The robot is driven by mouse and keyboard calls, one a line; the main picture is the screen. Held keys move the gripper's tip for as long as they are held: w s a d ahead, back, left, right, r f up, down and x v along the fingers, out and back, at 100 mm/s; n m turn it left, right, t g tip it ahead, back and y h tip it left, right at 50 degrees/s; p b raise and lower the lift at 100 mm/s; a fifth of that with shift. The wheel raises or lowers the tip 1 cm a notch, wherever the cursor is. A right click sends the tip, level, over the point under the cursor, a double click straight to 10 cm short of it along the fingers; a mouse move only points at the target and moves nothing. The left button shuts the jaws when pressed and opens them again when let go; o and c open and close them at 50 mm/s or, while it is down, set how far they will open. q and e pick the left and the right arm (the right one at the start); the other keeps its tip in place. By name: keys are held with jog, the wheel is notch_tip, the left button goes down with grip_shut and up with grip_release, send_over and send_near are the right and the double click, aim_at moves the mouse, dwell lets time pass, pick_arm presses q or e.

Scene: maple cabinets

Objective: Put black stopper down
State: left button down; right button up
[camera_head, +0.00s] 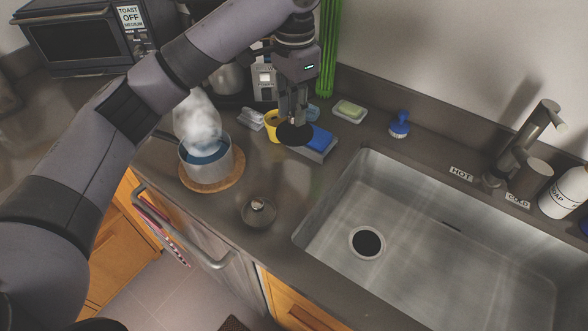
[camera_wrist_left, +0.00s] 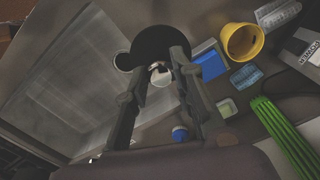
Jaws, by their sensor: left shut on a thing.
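The black stopper (camera_head: 295,134) is a flat dark disc under my left gripper (camera_head: 293,115) in the head view. The gripper is shut on it and holds it over the counter behind the sink's left end, in front of the yellow cup and blue sponge. In the left wrist view the stopper (camera_wrist_left: 160,42) shows beyond the fingers of the left gripper (camera_wrist_left: 160,75), with a pale knob between the fingertips. Whether the stopper touches anything below cannot be told. My right gripper is not in view.
The steel sink (camera_head: 440,265) has an open drain (camera_head: 367,242). A steaming pot (camera_head: 207,168) stands on a round wooden board, with a lid (camera_head: 258,212) near it. The yellow cup (camera_head: 272,126), blue sponge (camera_head: 321,138), green soap (camera_head: 350,109) and blue brush (camera_head: 400,124) crowd the back.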

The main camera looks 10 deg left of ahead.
aim_at(294, 130)
pick_arm(q)
jog(key=shift+f+p, duration=1.1)
jog(key=shift+f, duration=7.15)
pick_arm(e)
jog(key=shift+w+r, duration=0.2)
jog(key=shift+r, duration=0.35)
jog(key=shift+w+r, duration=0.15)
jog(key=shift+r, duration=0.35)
pick_arm(q)
jog(key=c, duration=1.4)
grip_release()
jog(key=shift+f, duration=0.15)
jog(key=shift+o, duration=0.2)
notch_tip(294, 130, up, 12)
jog(key=b, duration=0.2)
jog(key=shift+b, duration=0.35)
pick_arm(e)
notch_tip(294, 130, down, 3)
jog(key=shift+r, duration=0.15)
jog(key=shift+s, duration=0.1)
